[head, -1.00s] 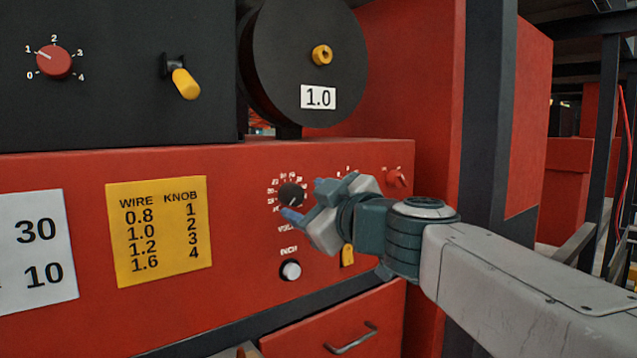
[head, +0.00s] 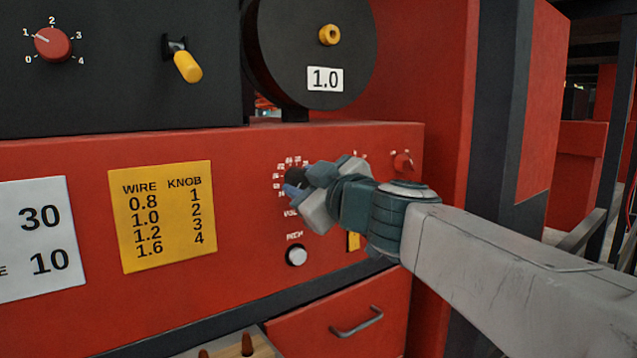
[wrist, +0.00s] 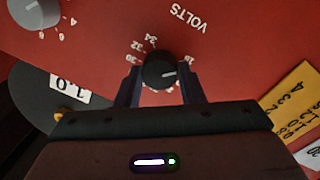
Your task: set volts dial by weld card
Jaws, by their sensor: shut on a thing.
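The black volts dial (head: 294,175) is on the red panel, partly hidden by my gripper (head: 299,184) in the head view. In the wrist view, upside down, the dial (wrist: 160,70) sits between the two fingers of my gripper (wrist: 160,76), which is shut on it. Its white mark points right there, away from the 30, 32 and 34 marks on the left; the exact value is not readable. A white card (head: 40,238), cut off at the left edge, shows 30 and 10; I cannot tell its title.
A yellow wire and knob card (head: 168,216) is left of the dial. A spool marked 1.0 (head: 290,50) hangs above. A drawer handle (head: 356,322) sticks out below.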

